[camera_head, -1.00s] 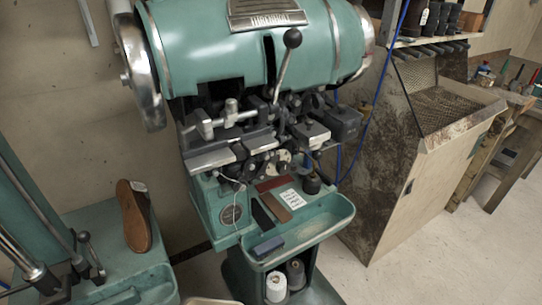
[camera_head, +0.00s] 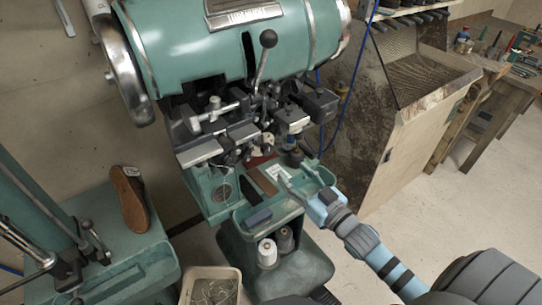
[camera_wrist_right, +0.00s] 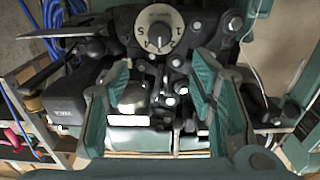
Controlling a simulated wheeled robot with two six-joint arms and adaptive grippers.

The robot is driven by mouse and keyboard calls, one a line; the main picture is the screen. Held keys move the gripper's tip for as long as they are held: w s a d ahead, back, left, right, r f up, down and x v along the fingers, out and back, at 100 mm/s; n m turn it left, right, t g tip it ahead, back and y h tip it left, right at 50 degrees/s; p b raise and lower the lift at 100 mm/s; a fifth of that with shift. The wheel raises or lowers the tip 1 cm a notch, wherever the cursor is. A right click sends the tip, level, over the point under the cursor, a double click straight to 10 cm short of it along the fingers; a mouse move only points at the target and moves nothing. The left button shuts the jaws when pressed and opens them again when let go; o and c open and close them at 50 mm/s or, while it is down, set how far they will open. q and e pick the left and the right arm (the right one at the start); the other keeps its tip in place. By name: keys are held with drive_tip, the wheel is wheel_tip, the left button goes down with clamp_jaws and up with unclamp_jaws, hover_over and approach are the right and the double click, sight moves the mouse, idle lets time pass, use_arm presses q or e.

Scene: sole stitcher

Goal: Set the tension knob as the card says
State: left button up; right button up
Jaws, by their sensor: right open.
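The tension knob is probably the small pale dial (camera_head: 268,139) low on the front of the green stitching machine (camera_head: 215,45). My right gripper (camera_head: 300,177) is open and empty over the tray, near the card. Its spread fingers (camera_wrist_right: 160,95) point toward the machine front, short of the dial. My left gripper is out of view.
A lever with a black ball (camera_head: 268,39) rises above the mechanism. A dark block (camera_head: 258,218) lies on the tray. White and grey spools (camera_head: 267,253) stand below. A shoe sole (camera_head: 130,200) rests on the left bench. A bin (camera_head: 212,272) stands at the front.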

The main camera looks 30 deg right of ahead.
sight(269, 151)
drive_tip(key=w+b, duration=0.2)
drive_tip(key=w, duration=0.1)
drive_tip(key=w+a+b, duration=0.1)
drive_tip(key=w+b, duration=0.1)
drive_tip(key=w, duration=0.2)
drive_tip(key=w+b, duration=0.2)
drive_tip(key=w, duration=0.1)
drive_tip(key=shift+w+a+f, duration=0.2)
drive_tip(key=shift+w+f, duration=0.2)
drive_tip(key=shift+w+a+r, duration=0.1)
drive_tip(key=shift+w+r, duration=0.05)
drive_tip(key=shift+w, duration=0.35)
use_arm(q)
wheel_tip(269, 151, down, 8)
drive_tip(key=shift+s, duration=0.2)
use_arm(e)
drive_tip(key=shift+c, duration=0.5)
drive_tip(key=c, duration=1)
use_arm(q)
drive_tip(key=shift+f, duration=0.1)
use_arm(e)
drive_tip(key=shift+c, duration=0.2)
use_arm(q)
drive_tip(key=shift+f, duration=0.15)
